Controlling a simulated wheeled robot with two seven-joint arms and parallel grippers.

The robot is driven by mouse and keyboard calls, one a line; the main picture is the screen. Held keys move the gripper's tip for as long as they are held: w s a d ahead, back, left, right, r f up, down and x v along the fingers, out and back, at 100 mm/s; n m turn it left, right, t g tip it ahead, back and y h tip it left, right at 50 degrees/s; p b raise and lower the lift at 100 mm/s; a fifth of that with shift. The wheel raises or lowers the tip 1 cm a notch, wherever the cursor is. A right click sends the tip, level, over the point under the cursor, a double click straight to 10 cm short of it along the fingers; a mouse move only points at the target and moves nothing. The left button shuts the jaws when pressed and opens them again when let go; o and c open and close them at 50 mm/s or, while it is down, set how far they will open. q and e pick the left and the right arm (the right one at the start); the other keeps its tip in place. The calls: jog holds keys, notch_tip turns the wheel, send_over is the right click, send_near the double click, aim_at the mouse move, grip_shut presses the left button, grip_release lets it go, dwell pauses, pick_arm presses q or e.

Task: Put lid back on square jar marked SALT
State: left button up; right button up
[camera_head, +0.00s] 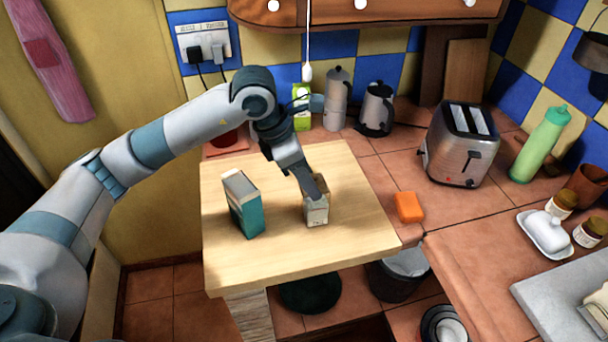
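A small pale square jar (317,213) stands upright on the wooden board top, right of its middle. Marks on its front are too small to read, so I cannot confirm SALT. My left gripper (315,192) reaches down from the back left to the jar's top, overlapping it in the view. Its fingers cover much of the top, and I cannot tell whether they touch the jar or hold anything. A brownish patch shows beside the fingers at the top; I cannot tell whether this is a lid or the jar's rim. My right gripper is not in view.
A teal-and-white carton (246,207) stands left of the jar. An orange block (408,206) lies on the tiles right of the board (275,265). A toaster (461,143), moka pot (337,98) and kettle (376,108) stand behind. The board's front is clear.

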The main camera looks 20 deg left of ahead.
pick_arm(q)
jog(key=shift+f+b, duration=0.65)
jog(key=shift+f, duration=0.35)
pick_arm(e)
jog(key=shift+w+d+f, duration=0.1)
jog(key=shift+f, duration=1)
pick_arm(q)
jog(key=o, duration=1.6)
jog(key=shift+r, duration=0.1)
jog(key=shift+w+d+r+p, duration=0.1)
jog(key=shift+d+r+p, duration=0.2)
jog(key=shift+r, duration=0.65)
jog(key=shift+d+r+p, duration=0.1)
jog(key=shift+r+p, duration=0.35)
jog(key=shift+r, duration=0.45)
jog(key=shift+w+d+r+p, duration=0.1)
jog(key=shift+d+r+p, duration=0.2)
jog(key=shift+r, duration=0.65)
jog(key=shift+d+r+p, duration=0.15)
jog(key=shift+r+p, duration=0.25)
jog(key=shift+r, duration=0.4)
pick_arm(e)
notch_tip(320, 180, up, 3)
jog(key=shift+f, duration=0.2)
pick_arm(q)
jog(key=shift+r, duration=0.1)
